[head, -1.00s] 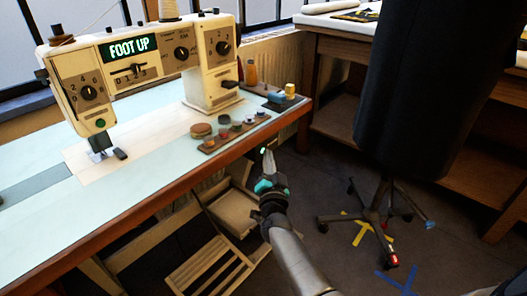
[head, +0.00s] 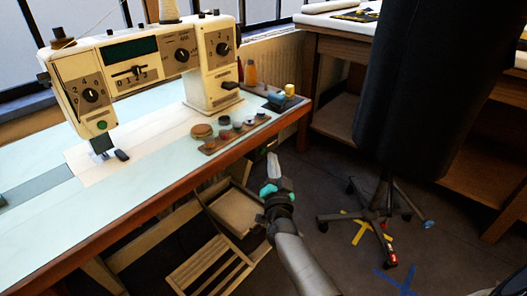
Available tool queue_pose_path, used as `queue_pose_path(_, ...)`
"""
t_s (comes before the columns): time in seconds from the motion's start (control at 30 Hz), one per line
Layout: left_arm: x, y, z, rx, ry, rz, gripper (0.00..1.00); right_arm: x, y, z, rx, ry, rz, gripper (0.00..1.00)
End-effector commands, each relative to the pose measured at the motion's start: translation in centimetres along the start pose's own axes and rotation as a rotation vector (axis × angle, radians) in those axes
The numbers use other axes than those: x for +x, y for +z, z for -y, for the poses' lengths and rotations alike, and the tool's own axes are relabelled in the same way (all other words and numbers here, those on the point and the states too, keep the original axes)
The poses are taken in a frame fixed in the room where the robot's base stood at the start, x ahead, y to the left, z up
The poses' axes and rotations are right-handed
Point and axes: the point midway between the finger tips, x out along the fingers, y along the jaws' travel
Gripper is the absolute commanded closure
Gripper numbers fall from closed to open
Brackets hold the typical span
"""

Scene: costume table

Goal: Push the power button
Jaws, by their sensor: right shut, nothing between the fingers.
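A cream sewing machine (head: 208,90) stands on the pale table. Its display (head: 131,48) is dark and shows no text. A small green round button (head: 102,125) sits low on the machine's left head. A dark switch-like part (head: 230,86) sticks out low on the right pillar. I cannot tell from the picture which one is the power button. My right gripper (head: 273,168) is shut and empty, in front of the table's front edge at its right end, apart from the machine. My left gripper is not in view.
A wooden strip with spools (head: 209,146) lies near the table's front edge (head: 180,190). A black dress form (head: 415,90) on a wheeled stand is to the right. Dark floor is open between them.

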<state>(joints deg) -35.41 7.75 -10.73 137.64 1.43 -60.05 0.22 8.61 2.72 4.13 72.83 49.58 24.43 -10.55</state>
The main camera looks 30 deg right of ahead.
Motion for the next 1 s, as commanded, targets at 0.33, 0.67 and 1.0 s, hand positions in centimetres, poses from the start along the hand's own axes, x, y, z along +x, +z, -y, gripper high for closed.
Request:
queue_pose_path(0.33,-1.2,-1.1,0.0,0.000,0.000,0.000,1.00,-2.2,-1.8,-1.5,-0.004,0.000,0.000,1.00)
queue_pose_path(0.67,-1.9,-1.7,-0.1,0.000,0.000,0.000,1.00,-4.1,-3.0,-2.9,-0.002,0.000,0.000,1.00)
queue_pose_path(1.0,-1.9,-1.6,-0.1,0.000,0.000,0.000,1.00,-4.1,-3.0,-3.0,-0.001,0.000,-0.001,1.00)
